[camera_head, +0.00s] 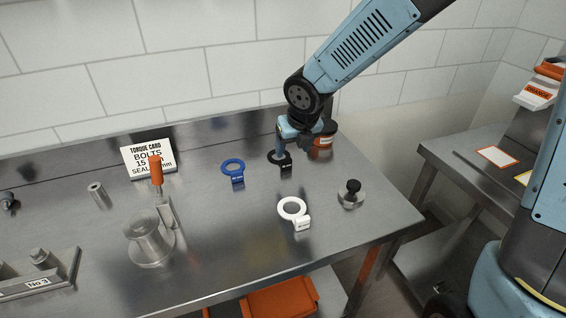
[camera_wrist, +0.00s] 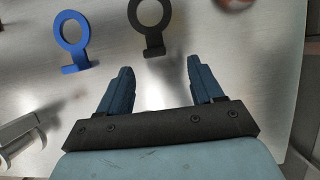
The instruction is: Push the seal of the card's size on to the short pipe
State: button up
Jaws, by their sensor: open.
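The torque card (camera_head: 149,158) stands at the back of the steel table; its seal line is too small to read fully. A blue ring seal with a tab (camera_head: 233,167) lies left of my gripper, and a black one (camera_head: 285,163) lies just by it. A white ring seal (camera_head: 293,209) lies nearer the front. The wrist view shows the blue seal (camera_wrist: 71,35) and the black seal (camera_wrist: 151,25) beyond my fingertips. My gripper (camera_wrist: 158,72) is open and empty; in the head view (camera_head: 283,150) it hangs over the back right. A short upright metal pipe (camera_head: 148,240) may be the short pipe.
An orange-handled clamp or lever (camera_head: 156,172) stands beside the pipe-like fitting. A small metal cylinder (camera_head: 98,193) lies at left. A black-knobbed round piece (camera_head: 351,195) stands near the right edge. A labelled rack (camera_head: 40,280) is front left.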

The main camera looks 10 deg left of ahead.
aim_at(286, 160)
jog(key=shift+w+a+f, duration=0.15)
jog(key=shift+w+f, duration=0.05)
jog(key=shift+f, duration=0.5)
jog(key=shift+w+a+f, duration=0.15)
jog(key=shift+a+f, duration=0.2)
jog(key=shift+f, duration=0.45)
jog(key=shift+w+a+f, duration=0.15)
jog(key=shift+a+f, duration=0.2)
jog(key=shift+f, duration=0.4)
jog(key=shift+x, duration=0.9)
jog(key=shift+c, duration=0.2)
jog(key=c, duration=1.1)
jog(key=shift+w+r, duration=0.1)
jog(key=shift+r, duration=0.05)
